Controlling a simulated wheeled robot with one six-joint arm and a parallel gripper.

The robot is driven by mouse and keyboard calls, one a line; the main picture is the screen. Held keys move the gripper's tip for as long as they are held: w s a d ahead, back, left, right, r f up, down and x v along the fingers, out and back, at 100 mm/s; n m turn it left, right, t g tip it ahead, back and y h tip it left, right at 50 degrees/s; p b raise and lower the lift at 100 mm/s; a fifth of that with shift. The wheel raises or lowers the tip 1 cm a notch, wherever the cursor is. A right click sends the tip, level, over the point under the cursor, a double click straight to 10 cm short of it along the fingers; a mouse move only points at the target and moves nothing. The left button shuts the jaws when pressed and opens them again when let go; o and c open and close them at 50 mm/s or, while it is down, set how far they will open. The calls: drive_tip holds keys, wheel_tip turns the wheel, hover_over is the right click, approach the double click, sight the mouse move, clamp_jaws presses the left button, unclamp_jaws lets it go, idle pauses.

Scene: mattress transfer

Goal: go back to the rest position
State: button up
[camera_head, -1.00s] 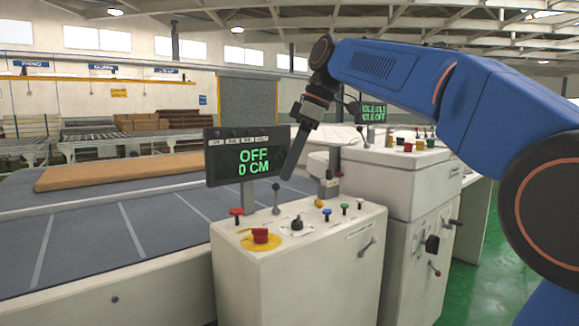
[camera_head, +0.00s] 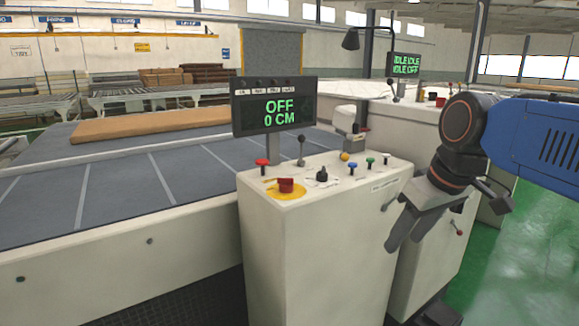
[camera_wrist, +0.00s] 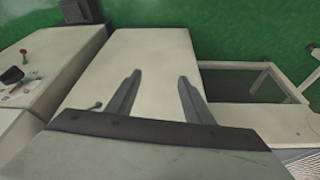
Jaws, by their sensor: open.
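My gripper (camera_head: 396,243) is open and empty in the head view, pointing down in front of the right side of the control console (camera_head: 290,245). Its two fingers (camera_wrist: 157,98) also show apart in the wrist view, with nothing between them and a pale cabinet surface beyond. The console top carries a red mushroom button (camera_head: 286,185) on a yellow base, a black knob (camera_head: 321,175), a lever (camera_head: 301,150) and several small coloured buttons. Its display (camera_head: 274,106) reads OFF, 0 CM.
A grey conveyor table (camera_head: 120,185) with a brown mattress (camera_head: 150,125) lies at the left. A second console (camera_head: 435,115) with its own display (camera_head: 405,65) stands behind my gripper. Green floor (camera_head: 520,265) is open at the right.

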drive_tip(key=s+d+f+m, duration=0.2)
drive_tip(key=s+f, duration=0.3)
drive_tip(key=f, duration=0.2)
drive_tip(key=s+d+f+m+t+h, duration=0.1)
drive_tip(key=s+d+f+m, duration=0.1)
drive_tip(key=s+f, duration=0.4)
wheel_tip(320, 180, down, 3)
drive_tip(key=shift+d+r+m+h, duration=0.2)
drive_tip(key=shift+d+m+h, duration=0.15)
drive_tip(key=shift+d, duration=0.5)
